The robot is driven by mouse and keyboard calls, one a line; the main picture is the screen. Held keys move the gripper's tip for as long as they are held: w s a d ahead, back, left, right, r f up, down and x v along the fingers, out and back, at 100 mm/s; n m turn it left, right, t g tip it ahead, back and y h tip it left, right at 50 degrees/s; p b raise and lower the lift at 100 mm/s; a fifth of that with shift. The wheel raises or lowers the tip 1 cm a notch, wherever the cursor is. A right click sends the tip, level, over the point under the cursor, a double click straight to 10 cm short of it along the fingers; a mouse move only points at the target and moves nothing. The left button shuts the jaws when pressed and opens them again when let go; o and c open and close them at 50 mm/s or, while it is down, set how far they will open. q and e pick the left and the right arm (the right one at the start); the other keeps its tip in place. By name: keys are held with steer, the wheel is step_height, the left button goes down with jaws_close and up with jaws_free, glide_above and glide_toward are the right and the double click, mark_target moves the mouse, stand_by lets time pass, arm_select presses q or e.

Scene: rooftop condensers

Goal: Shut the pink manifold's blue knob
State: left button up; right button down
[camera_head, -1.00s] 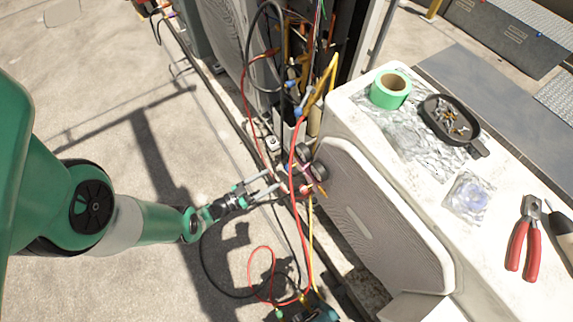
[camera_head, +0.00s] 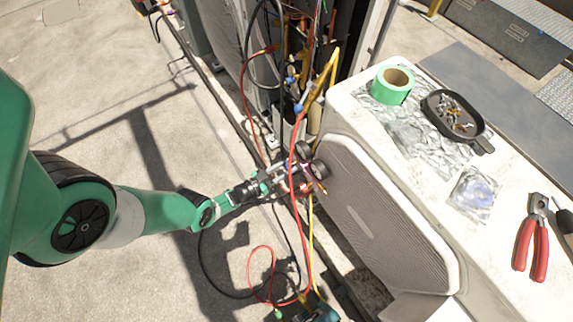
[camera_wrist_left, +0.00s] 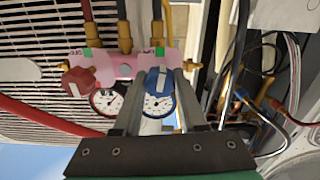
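The pink manifold (camera_wrist_left: 118,62) shows in the left wrist view, with hoses on its top side and two round gauges below. Its blue knob (camera_wrist_left: 155,84) is in the middle of that view, and its red knob (camera_wrist_left: 78,82) is to the left. My left gripper (camera_wrist_left: 160,76) has its fingers apart, one on each side of the blue knob; I cannot tell whether they touch it. In the head view my left gripper (camera_head: 290,176) is at the manifold, which is partly hidden behind it and the hoses. My right gripper is not in view.
A red hose (camera_head: 293,150) passes in front of the left gripper. The white condenser (camera_head: 375,215) stands close on the right. On its top are green tape (camera_head: 392,86), a black tray (camera_head: 454,118) and red-handled pliers (camera_head: 531,243). Concrete at left is open.

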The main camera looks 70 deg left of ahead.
arm_select(q)
jaws_close()
